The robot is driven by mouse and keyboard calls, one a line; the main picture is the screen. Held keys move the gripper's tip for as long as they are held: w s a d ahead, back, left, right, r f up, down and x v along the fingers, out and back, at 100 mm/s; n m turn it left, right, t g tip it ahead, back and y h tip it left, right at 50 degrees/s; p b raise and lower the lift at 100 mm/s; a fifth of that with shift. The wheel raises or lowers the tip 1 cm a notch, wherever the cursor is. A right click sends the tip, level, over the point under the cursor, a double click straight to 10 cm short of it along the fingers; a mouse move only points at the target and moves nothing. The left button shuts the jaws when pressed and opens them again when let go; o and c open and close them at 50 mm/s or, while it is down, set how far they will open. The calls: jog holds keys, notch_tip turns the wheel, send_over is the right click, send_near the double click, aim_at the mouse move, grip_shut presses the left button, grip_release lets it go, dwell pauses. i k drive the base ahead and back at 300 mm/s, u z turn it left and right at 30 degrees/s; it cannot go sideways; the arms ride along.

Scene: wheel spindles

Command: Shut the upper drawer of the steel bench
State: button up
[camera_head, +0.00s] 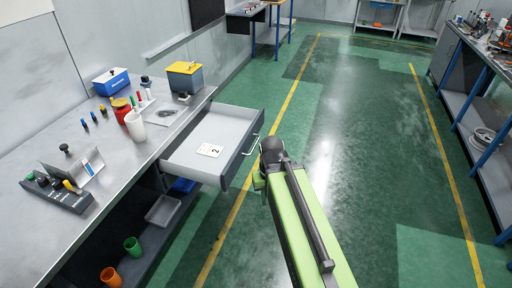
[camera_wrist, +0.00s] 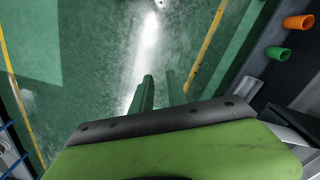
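The upper drawer (camera_head: 212,140) of the steel bench (camera_head: 110,158) stands pulled well out, over the floor, in the head view. Its grey inside holds only a white card marked 2 (camera_head: 209,150). A pale bar handle (camera_head: 251,146) is on its dark front. The end of my green arm is just right of the drawer front, close to the handle; I cannot tell whether it touches. My fingers are hidden in the head view. In the wrist view my gripper (camera_wrist: 158,88) has two fingers a little apart, with only floor visible between them.
The bench top carries a white cup (camera_head: 135,126), a yellow-lidded box (camera_head: 185,77), a blue box (camera_head: 111,82) and small tools. Orange (camera_head: 110,276) and green (camera_head: 132,246) cups stand on the lower shelf. The green floor to the right is clear up to another bench (camera_head: 470,92).

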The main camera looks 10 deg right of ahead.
aim_at(235, 129)
jog(key=u, duration=5.55)
jog(key=i, duration=0.1)
jog(key=z, duration=2.65)
jog(key=k, duration=1.25)
jog(key=z, duration=1)
jog(key=i, duration=1)
jog(key=u, duration=0.1)
